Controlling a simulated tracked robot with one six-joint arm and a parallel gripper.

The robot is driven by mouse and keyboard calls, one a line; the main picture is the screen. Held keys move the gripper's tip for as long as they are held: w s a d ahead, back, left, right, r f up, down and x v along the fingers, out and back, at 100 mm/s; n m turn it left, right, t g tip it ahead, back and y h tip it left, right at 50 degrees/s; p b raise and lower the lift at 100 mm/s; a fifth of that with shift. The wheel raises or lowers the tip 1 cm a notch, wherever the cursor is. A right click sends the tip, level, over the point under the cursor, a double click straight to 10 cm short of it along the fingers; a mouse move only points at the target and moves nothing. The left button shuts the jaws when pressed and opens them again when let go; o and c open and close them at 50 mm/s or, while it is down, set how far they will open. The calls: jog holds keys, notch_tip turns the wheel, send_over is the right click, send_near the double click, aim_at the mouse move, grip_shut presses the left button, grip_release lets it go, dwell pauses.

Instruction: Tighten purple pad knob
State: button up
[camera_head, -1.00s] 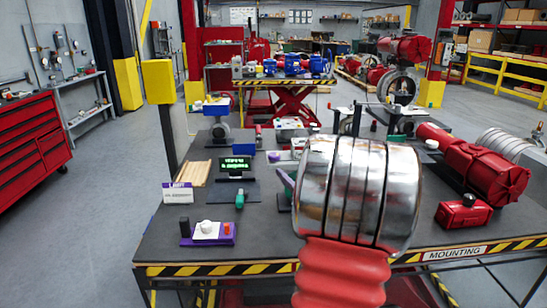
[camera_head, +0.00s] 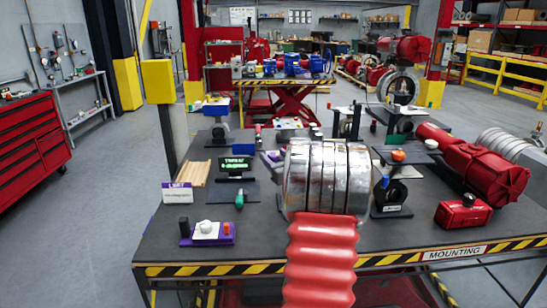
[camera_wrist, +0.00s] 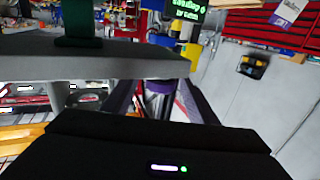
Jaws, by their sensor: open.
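A purple pad (camera_head: 187,240) lies on the front left of the dark table in the head view. It carries a white plate with a round white knob (camera_head: 206,226), a black post (camera_head: 184,227) and a small orange piece (camera_head: 226,229). My gripper (camera_wrist: 160,86) shows in the wrist view with its dark fingers apart. A blurred grey and purple cylinder (camera_wrist: 158,88) shows in the gap; I cannot tell its distance or whether it is touched. In the head view my arm hides the gripper. I cannot make out the pad in the wrist view.
A display with green text (camera_head: 236,164), a white and purple sign (camera_head: 178,193) and a wooden tray (camera_head: 195,173) stand behind the pad. Right of my arm is a black stand with an orange knob (camera_head: 398,155). A red box (camera_head: 463,212) stands farther right.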

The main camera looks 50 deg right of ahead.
jog(key=shift+w+d, duration=0.15)
jog(key=shift+w, duration=0.2)
jog(key=c, duration=1.1)
jog(key=shift+o, duration=0.2)
